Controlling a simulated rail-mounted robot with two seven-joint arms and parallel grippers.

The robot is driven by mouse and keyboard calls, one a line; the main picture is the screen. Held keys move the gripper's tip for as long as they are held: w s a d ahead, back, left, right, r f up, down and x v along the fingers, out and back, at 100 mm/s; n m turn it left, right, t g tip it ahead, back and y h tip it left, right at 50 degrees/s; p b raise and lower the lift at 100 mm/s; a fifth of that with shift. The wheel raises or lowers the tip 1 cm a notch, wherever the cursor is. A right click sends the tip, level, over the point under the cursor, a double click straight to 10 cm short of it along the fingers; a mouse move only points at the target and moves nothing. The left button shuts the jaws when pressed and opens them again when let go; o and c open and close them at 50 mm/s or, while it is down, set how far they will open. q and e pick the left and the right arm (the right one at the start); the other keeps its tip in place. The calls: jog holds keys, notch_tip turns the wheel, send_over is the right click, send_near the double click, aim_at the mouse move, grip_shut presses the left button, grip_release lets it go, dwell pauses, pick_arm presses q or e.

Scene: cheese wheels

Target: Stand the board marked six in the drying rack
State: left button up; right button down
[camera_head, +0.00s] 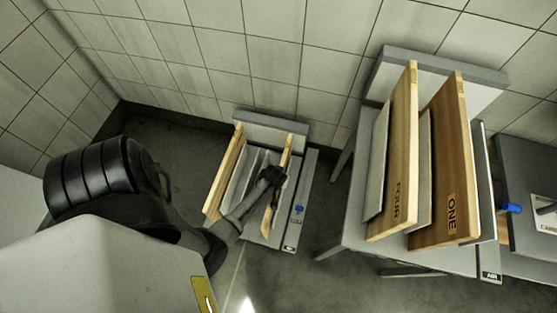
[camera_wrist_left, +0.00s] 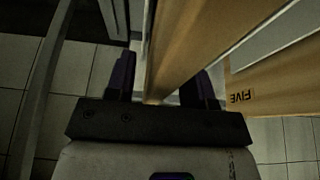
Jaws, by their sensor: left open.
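No board with a readable six shows. My left gripper (camera_head: 272,177) reaches down to a wooden board (camera_head: 287,150) standing in the low rack (camera_head: 256,232). In the left wrist view the open left gripper (camera_wrist_left: 165,90) has its dark fingers on either side of a wooden board (camera_wrist_left: 200,40), not closed on it. That board's mark is not visible. A board marked FIVE (camera_wrist_left: 275,92) is to its right in that view. Boards marked FOUR (camera_head: 396,160) and ONE (camera_head: 452,160) stand in the taller rack (camera_head: 345,225). My right gripper is not in view.
Another wooden board (camera_head: 226,172) stands at the left of the low rack, with grey dividers between. A grey unit with a blue knob (camera_head: 511,208) is at the far right. A gap of bare floor separates the two racks. A tiled wall (camera_head: 270,60) stands behind.

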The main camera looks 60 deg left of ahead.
pick_arm(q)
jog(key=shift+c, duration=0.3)
grip_shut()
dwell(0.9)
